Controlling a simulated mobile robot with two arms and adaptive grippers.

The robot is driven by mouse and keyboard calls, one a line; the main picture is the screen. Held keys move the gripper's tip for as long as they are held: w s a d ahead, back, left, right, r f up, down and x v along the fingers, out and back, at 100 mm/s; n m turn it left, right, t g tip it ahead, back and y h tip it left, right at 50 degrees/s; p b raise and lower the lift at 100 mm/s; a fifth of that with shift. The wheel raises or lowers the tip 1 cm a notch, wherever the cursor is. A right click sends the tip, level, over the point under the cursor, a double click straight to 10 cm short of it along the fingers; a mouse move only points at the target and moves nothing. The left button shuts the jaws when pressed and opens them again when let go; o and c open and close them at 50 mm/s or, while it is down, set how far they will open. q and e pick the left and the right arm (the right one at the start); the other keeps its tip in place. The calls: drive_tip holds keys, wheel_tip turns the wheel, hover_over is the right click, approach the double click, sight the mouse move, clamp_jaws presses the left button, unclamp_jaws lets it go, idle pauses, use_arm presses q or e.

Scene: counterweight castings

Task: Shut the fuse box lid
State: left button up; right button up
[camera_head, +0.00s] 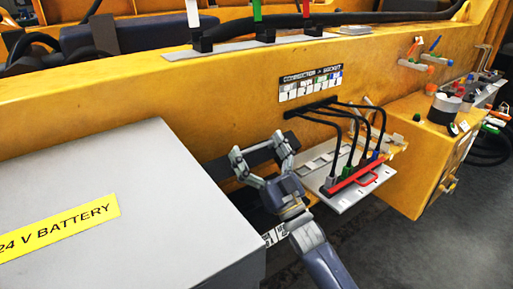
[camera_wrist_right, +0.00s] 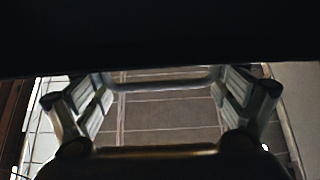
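A dark, flat piece (camera_head: 222,168) sits against the yellow beam, behind my right gripper; it may be the fuse box lid, but I cannot tell for sure. My right gripper (camera_head: 259,148) is open, its two fingers spread in front of this dark piece. I cannot tell whether they touch it. In the right wrist view the open gripper (camera_wrist_right: 160,112) shows its fingers wide apart, with a dark edge across the top and a grey rounded bar behind. The fuse box body is largely hidden by my arm and the grey battery box. My left gripper is not in view.
The large grey battery box (camera_head: 120,190) stands close to the left of my right arm. The yellow beam (camera_head: 180,97) runs behind. Dark floor lies at lower right.

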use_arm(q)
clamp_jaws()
use_arm(e)
drive_tip(key=shift+o, duration=0.8)
drive_tip(key=shift+w+d, duration=0.1)
drive_tip(key=shift+d, duration=0.05)
drive_tip(key=shift+s+f, duration=0.2)
drive_tip(key=v, duration=1.1)
drive_tip(key=shift+s+d, duration=0.2)
drive_tip(key=shift+d, duration=0.05)
drive_tip(key=shift+f, duration=0.1)
